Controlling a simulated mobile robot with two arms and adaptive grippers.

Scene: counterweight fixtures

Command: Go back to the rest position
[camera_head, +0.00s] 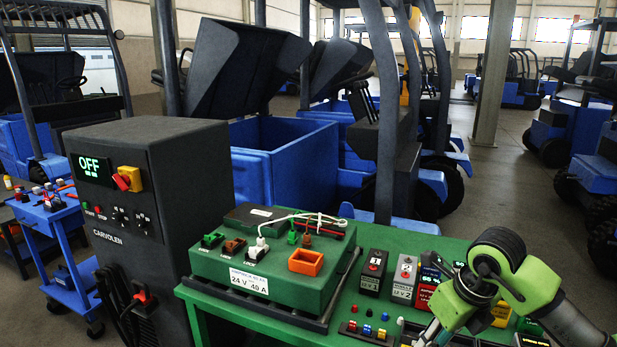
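My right arm comes in from the lower right, with lime-green and black links over the right part of the green bench (345,331). Its end points down and left. The grey parts of my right gripper (428,334) show small at the bottom edge, and I cannot tell whether the fingers are open or shut or hold anything. My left gripper and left arm are not in view.
A green 24 V battery box (217,266) with an orange tray (306,262) and cables stands on the bench. Small modules (374,272) stand beside my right arm. A dark charger cabinet (185,165) reading OFF, a blue cart (60,215) and forklifts surround the bench.

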